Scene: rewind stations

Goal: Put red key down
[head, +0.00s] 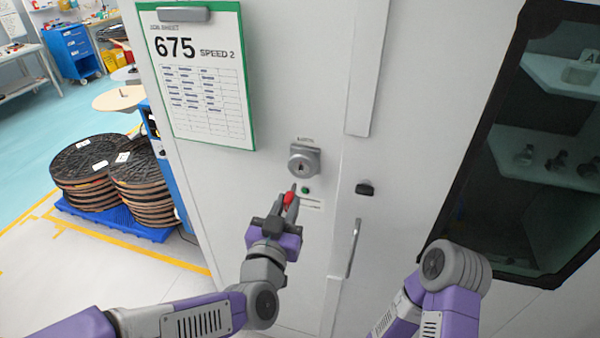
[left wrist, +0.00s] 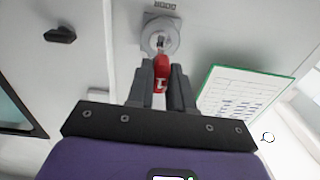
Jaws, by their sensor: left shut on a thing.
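The red key (head: 289,198) is held between the fingertips of my left gripper (head: 290,202), in front of the white cabinet panel. In the left wrist view the red key (left wrist: 161,70) sits between the two grey fingers of the left gripper (left wrist: 161,84), its metal end pointing at the lock. The lock (head: 304,161) is a grey round cylinder on a plate, just above the key in the head view; it also shows in the left wrist view (left wrist: 160,35). Whether the key's tip touches the lock I cannot tell. My right arm is at the lower right; its gripper is out of view.
A job sheet (head: 203,75) hangs on the panel at upper left. A black latch (head: 365,189) and a vertical handle (head: 353,247) are to the right. Reels on a blue pallet (head: 120,222) stand on the floor at left.

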